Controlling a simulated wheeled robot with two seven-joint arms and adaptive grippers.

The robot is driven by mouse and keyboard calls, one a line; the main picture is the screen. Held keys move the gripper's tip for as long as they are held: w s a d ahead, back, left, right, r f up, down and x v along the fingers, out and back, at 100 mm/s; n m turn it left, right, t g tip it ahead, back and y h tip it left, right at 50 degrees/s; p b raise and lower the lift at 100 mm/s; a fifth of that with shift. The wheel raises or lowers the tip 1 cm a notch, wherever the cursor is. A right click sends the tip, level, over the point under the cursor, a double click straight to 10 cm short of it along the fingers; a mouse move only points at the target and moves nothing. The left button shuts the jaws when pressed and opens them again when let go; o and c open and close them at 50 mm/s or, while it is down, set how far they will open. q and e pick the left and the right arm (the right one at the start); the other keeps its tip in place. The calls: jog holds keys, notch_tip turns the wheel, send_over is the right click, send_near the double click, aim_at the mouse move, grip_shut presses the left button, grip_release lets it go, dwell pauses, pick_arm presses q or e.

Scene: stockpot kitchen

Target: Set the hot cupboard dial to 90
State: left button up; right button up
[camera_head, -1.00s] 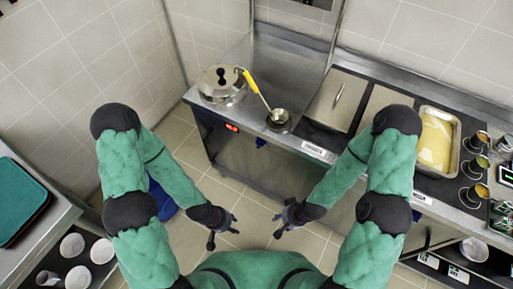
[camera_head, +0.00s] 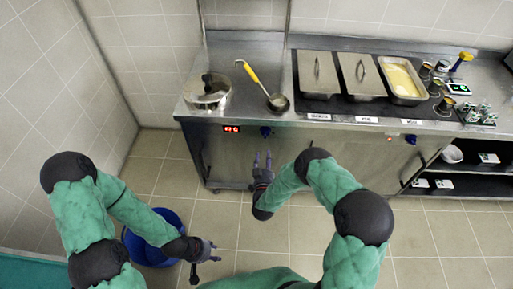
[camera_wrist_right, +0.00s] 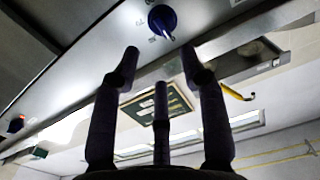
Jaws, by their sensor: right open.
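The hot cupboard dial (camera_head: 266,131) is a dark blue knob on the steel front panel, to the right of a small red-lit display (camera_head: 231,128). The display's digits are too small to read surely. In the right wrist view the dial (camera_wrist_right: 162,19) shows at the top, with a pale pointer mark and small printing around it. My right gripper (camera_head: 262,158) is open and empty, below and apart from the dial, fingers pointing toward the panel. Its spread fingers also show in the wrist view (camera_wrist_right: 160,75). My left gripper (camera_head: 203,261) is open and empty, low over the floor.
Several steel pans sit further right. A second blue knob (camera_head: 411,139) is on the right of the front. A blue bucket (camera_head: 150,245) stands near my left arm.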

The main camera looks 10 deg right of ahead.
aim_at(265, 133)
jog(key=b+x, duration=0.2)
jog(key=x, duration=0.8)
jog(key=shift+w+d+r+b, duration=0.2)
jog(key=shift+w+r+b, duration=0.1)
jog(key=shift+r+b, duration=0.05)
grip_shut()
